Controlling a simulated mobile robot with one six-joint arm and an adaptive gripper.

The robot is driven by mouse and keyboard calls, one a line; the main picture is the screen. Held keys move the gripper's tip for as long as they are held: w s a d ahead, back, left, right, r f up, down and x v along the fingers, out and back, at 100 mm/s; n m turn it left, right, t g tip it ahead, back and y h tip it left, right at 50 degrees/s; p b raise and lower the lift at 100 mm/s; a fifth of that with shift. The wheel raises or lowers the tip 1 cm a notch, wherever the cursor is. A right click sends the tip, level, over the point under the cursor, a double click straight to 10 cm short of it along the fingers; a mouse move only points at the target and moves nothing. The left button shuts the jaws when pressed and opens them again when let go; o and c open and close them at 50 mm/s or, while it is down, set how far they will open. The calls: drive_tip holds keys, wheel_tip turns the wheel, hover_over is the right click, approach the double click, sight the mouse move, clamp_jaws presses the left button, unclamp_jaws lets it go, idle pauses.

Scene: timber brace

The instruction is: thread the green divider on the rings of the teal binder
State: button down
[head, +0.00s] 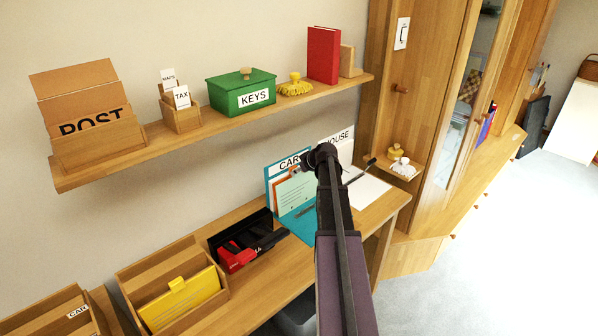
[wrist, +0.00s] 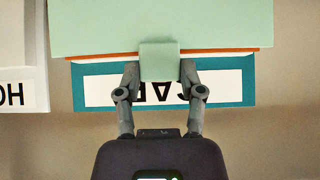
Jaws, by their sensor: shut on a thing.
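My gripper (wrist: 160,68) is shut on the tab of the pale green divider (wrist: 160,25) in the wrist view. The divider's sheet spreads beyond the fingers, in front of an orange edge and the teal binder (wrist: 248,88), whose label appears upside down. In the head view the teal binder (head: 269,195) stands open on the desk, one cover upright against the wall and one lying flat. The green divider (head: 294,192) is in front of the upright cover. My arm hides much of my gripper there. I cannot tell whether the divider's holes meet the rings.
A white binder (head: 343,150) labelled HOUSE stands right of the teal one. A black tray (head: 213,243) with a red item (head: 237,257) and a wooden box with a yellow folder (head: 180,299) stand to the left. A shelf (head: 205,134) with boxes runs above.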

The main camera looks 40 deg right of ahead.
drive_tip(key=shift+c, duration=0.7)
unclamp_jaws()
drive_tip(key=shift+o, duration=0.7)
wheel_tip(320, 180, up, 8)
drive_tip(key=p, duration=0.8)
idle(0.4)
